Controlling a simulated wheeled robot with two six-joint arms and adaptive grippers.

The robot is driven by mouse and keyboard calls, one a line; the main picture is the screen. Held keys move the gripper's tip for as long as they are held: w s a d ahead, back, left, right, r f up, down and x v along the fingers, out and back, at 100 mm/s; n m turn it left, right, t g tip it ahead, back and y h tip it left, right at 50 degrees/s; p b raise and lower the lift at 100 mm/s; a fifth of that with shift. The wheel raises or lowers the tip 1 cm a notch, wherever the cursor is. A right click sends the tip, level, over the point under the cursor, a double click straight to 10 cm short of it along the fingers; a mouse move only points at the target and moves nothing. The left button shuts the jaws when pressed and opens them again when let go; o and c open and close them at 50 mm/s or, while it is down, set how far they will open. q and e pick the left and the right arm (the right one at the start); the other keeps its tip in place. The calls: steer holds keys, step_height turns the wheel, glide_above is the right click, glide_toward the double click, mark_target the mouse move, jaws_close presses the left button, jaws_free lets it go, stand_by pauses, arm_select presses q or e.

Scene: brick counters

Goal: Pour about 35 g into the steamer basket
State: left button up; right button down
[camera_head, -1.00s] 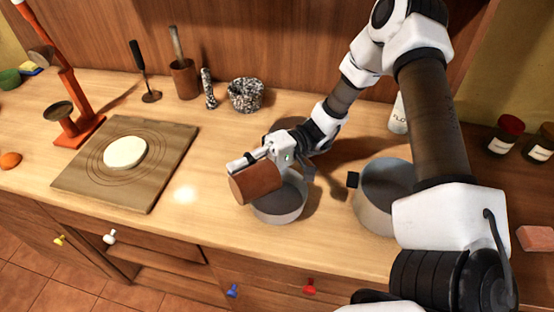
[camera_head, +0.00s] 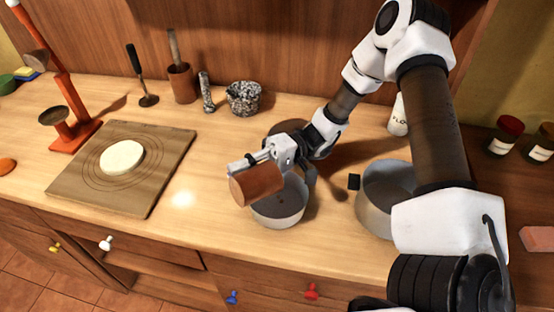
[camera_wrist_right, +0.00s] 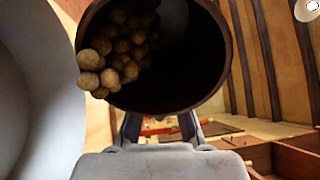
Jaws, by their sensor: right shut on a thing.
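My right gripper (camera_head: 252,162) is shut on a brown cup (camera_head: 258,186) and holds it tipped over a grey round vessel (camera_head: 278,214), apparently the steamer basket, on the counter. In the right wrist view the cup (camera_wrist_right: 222,60) has a dark inside. Several round tan balls (camera_wrist_right: 118,48) are bunched at its upper left, some at or over the rim. A pale curved wall, probably the vessel (camera_wrist_right: 30,90), fills the left of that view. A few small dark specks show inside the vessel in the head view. My left gripper is not in view.
A larger grey pot (camera_head: 376,212) with a black handle stands right of the vessel. A board (camera_head: 78,190) with a pale disc (camera_head: 122,157) lies left. A mortar (camera_head: 244,98) and a brown holder (camera_head: 182,84) stand behind. The counter between board and vessel is clear.

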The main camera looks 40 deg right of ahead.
steer(key=shift+w+a, duration=0.15)
steer(key=shift+s+d+r, duration=0.2)
steer(key=shift+s, duration=0.05)
steer(key=shift+w+a+y, duration=0.1)
steer(key=shift+w+y, duration=0.15)
steer(key=shift+y, duration=0.05)
steer(key=shift+s+r+b, duration=0.25)
steer(key=shift+b, duration=0.1)
steer(key=shift+w, duration=0.2)
steer(key=shift+s+d+r+y, duration=0.2)
steer(key=shift+y, duration=0.1)
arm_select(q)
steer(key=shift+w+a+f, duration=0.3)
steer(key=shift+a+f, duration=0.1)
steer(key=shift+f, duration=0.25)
arm_select(e)
steer(key=shift+w, duration=0.1)
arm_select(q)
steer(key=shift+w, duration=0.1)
arm_select(e)
steer(key=shift+w+a, duration=0.1)
